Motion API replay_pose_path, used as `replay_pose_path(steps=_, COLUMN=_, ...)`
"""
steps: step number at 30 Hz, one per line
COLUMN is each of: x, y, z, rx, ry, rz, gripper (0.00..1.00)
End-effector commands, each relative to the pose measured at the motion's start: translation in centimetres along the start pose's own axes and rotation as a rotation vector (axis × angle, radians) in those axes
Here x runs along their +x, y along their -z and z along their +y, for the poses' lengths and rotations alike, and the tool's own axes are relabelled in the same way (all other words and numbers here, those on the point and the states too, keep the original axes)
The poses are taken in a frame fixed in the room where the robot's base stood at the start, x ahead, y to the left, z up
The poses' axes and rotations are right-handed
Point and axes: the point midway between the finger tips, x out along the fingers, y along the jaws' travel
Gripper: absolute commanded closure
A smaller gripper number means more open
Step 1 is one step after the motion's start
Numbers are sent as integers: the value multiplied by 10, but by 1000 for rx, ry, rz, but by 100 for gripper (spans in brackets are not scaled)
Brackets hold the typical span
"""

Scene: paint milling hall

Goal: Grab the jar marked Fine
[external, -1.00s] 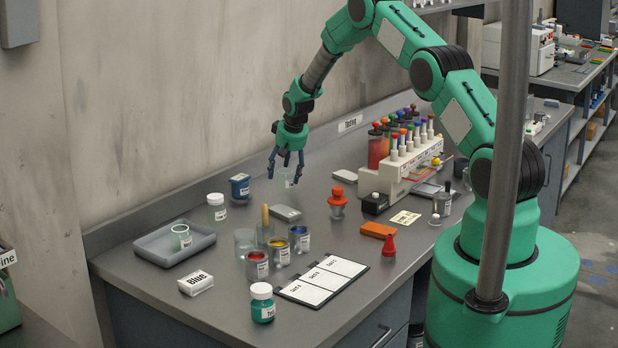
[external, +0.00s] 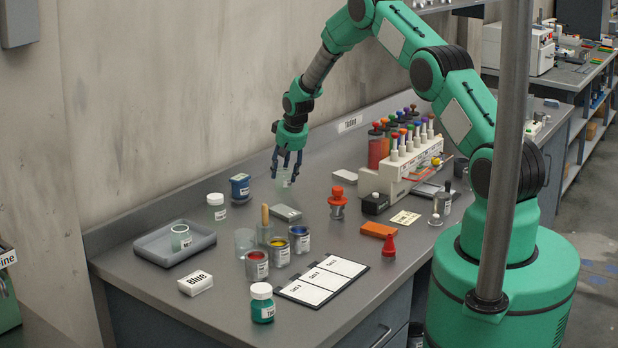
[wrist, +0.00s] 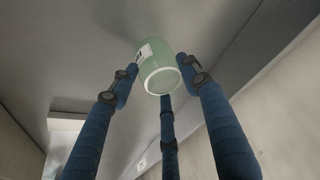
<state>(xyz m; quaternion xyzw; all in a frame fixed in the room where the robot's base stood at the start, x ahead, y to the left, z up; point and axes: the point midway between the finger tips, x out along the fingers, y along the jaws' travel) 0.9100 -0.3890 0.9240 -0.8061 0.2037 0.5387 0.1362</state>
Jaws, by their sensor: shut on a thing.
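My gripper (external: 286,172) has its blue fingers shut on a small pale green, see-through jar (external: 284,181) near the back wall side of the bench. In the wrist view the jar (wrist: 158,72) sits between the three fingers, with its pale rim facing the camera. A white label with dark marks shows on its side, partly cut off by a finger. I cannot read the word on it, so I cannot tell whether it says Fine. The jar is upright and at or close to the bench top; any gap is too small to tell.
A grey tray (external: 150,250) holds another clear labelled jar (external: 181,238). A white-lidded jar (external: 216,207) and a blue container (external: 240,186) stand left of my gripper. Open paint tins (external: 257,268) stand in front. A rack of colored-top bottles (external: 392,178) is to the right.

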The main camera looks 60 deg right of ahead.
Motion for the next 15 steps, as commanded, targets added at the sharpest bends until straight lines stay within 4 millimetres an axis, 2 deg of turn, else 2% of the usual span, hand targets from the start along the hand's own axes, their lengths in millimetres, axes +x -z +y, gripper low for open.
replay_pose_path(steps=8, x=-8, y=4, z=0, rx=0, ry=0, rz=2, gripper=75)
replay_pose_path(steps=15, x=-31, y=14, z=0, rx=1, ry=0, rz=2, gripper=76)
